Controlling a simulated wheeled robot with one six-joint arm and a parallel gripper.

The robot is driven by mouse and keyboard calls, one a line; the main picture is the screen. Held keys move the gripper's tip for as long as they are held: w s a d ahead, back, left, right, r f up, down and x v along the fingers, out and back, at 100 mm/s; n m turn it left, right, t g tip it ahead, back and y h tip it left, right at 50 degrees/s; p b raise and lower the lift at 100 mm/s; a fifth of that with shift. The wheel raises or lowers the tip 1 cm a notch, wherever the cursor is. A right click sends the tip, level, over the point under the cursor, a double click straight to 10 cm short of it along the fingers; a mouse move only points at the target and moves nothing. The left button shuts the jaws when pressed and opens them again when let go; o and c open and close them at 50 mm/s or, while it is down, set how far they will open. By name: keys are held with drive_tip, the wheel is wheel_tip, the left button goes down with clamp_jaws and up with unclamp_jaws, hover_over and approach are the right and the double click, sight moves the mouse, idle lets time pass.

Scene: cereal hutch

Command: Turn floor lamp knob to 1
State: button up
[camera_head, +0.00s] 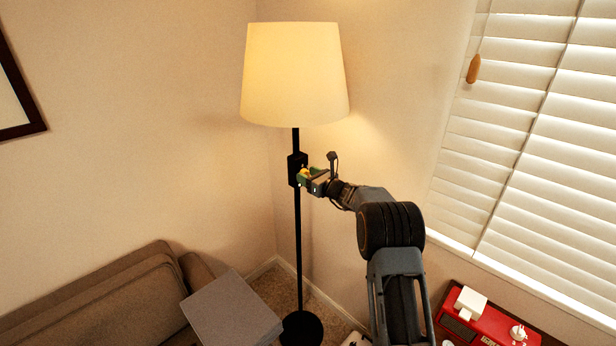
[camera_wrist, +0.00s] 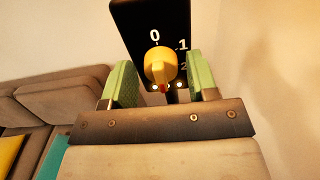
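The floor lamp (camera_head: 294,75) stands in the corner, its cream shade glowing. A black control box (camera_head: 292,168) sits on its pole; in the wrist view the box (camera_wrist: 133,22) carries white marks 0, 1 and 2. Its round yellow knob (camera_wrist: 160,62) has a small red spot low on it, near two pale dots; which mark it points to I cannot tell. My gripper (camera_head: 305,177) is at the box. In the wrist view its green fingers (camera_wrist: 161,82) are open on either side of the knob, with a visible gap at each side.
A brown sofa (camera_head: 115,305) and a grey box-like surface (camera_head: 230,312) lie at lower left. A window with white blinds (camera_head: 545,130) is at right, above a red-topped surface (camera_head: 490,322) with small items. The lamp's round base (camera_head: 301,328) stands on the carpet.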

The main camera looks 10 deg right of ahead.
drive_tip(key=c, duration=0.8)
drive_tip(key=shift+o, duration=0.2)
drive_tip(key=shift+f, duration=0.1)
drive_tip(key=shift+f+b, duration=0.1)
drive_tip(key=shift+b, duration=0.45)
